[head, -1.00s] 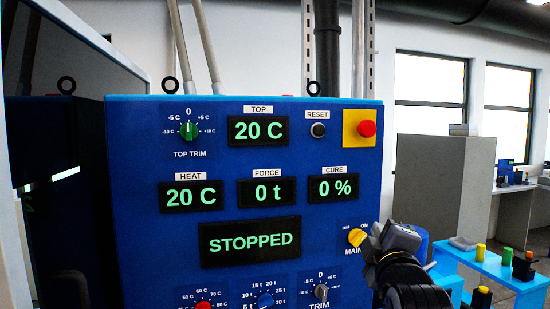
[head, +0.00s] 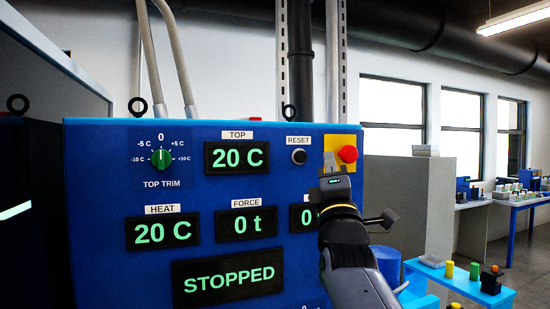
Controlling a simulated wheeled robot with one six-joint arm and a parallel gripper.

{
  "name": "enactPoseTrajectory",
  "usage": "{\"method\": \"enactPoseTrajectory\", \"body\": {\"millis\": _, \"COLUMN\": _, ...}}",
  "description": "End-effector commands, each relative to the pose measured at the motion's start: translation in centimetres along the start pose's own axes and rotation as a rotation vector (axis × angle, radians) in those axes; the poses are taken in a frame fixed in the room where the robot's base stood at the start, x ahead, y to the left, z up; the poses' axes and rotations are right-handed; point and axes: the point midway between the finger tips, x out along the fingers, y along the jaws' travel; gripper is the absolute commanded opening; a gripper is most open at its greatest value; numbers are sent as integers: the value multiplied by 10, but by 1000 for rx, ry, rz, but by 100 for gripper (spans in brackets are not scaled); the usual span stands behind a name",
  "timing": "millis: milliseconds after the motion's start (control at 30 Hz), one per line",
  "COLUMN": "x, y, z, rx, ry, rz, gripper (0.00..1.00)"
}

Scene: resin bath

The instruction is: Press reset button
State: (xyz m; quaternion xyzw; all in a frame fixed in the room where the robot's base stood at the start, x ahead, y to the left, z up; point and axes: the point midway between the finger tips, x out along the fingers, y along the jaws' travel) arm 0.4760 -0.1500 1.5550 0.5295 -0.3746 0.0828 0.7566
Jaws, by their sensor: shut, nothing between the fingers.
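The reset button (head: 299,157) is a small dark round button in a pale ring on the blue control panel (head: 90,200), under the label RESET (head: 298,142). My gripper (head: 329,160) is shut and empty, pointing up in front of the panel. In the picture its tip is a little right of the reset button, over the lower left of the yellow plate (head: 348,143). I cannot tell how far the tip is from the panel. My wrist covers most of the CURE display (head: 298,218).
A red mushroom button (head: 348,154) sits on the yellow plate, close to the right of my gripper. TOP (head: 237,157), HEAT (head: 163,233) and FORCE (head: 239,225) displays read 20 C, 20 C and 0 t. A large display (head: 228,280) reads STOPPED. A blue table (head: 455,284) stands at right.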

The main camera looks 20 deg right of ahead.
Motion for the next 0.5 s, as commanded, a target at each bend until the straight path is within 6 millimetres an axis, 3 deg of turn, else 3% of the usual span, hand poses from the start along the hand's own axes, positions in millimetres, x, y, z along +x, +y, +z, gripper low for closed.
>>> {"method": "enactPoseTrajectory", "body": {"millis": 500, "x": 44, "y": -28, "z": -30, "rx": 3, "ry": 3, "rz": -3, "gripper": 0}}
